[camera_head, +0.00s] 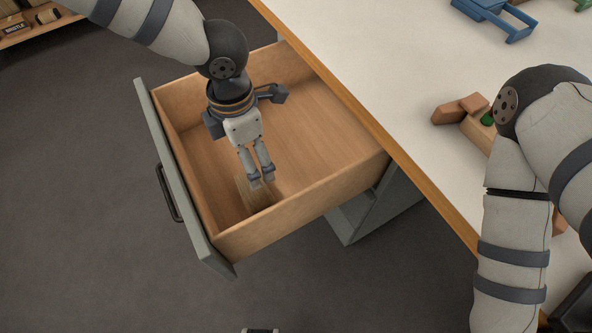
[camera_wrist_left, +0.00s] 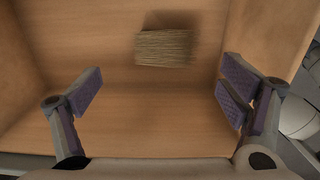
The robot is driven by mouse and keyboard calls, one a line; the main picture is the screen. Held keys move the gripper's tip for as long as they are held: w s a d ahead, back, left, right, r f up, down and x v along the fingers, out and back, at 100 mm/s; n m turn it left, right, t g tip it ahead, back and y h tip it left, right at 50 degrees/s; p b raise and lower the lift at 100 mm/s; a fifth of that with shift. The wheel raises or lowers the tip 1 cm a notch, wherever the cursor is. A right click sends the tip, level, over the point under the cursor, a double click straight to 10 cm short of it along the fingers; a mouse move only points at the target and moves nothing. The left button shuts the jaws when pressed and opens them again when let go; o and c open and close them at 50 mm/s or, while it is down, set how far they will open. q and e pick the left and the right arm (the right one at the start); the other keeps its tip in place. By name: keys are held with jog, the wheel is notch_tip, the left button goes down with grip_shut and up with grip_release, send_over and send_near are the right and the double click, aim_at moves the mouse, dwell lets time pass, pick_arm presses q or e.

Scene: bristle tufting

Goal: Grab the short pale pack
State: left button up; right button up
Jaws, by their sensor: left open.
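The short pale pack (camera_head: 257,197) is a small bundle of straw-coloured bristles lying in the open wooden drawer. In the head view it is partly hidden behind my left gripper (camera_head: 262,182), which points down into the drawer. The left wrist view shows the whole pack (camera_wrist_left: 164,46) on the drawer floor, ahead of the fingers. In that view my left gripper (camera_wrist_left: 160,92) is open, with its purple-padded fingers wide apart and nothing between them. My right arm is at the right of the head view; its gripper does not show clearly.
The drawer (camera_head: 312,205) has wooden walls around my left gripper and a grey front with a dark handle. The white table (camera_head: 400,70) with its wooden edge is at the right. A blue frame (camera_head: 498,18) and brown blocks (camera_head: 460,108) are on it. The remaining drawer floor looks empty.

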aim_at(254, 192)
pick_arm(q)
jog(key=f, duration=0.8)
jog(key=s+f+b, duration=0.1)
jog(key=f, duration=0.3)
jog(key=shift+s+a+f, duration=0.1)
jog(key=shift+a, duration=0.1)
jog(key=c, duration=1.2)
